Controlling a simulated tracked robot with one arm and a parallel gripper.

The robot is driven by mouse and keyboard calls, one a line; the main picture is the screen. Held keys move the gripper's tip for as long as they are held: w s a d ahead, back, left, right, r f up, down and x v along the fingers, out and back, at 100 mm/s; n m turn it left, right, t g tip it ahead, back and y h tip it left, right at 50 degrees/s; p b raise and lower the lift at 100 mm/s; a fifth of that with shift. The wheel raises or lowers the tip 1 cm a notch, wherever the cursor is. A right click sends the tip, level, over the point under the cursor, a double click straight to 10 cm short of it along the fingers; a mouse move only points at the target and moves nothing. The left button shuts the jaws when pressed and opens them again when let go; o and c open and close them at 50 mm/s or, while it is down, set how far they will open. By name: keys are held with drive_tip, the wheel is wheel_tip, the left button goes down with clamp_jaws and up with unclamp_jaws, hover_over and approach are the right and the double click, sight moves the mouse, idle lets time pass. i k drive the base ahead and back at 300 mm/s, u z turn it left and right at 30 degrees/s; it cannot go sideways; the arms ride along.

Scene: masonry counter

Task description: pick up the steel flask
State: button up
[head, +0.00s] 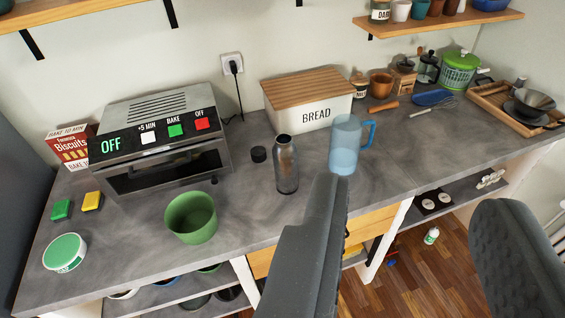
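The steel flask (286,168) stands upright on the grey counter, near its front edge and left of my gripper. Its mouth looks open, and a small black cap (258,154) sits on the counter just left of it. My gripper (412,192) is open and empty, its two dark fingers wide apart. The left finger lies just right of the flask in the picture; the flask is not between the fingers. No contact shows between them.
A translucent blue mug (345,143) stands right of the flask, its base close to the left fingertip in the picture. A bread box (317,112) is behind. A green bowl (191,218) and a toaster oven (158,145) stand left. Bare counter (385,165) lies right of the mug.

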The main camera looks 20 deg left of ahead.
sight(284, 151)
drive_tip(key=i, duration=0.9)
drive_tip(key=z, duration=0.05)
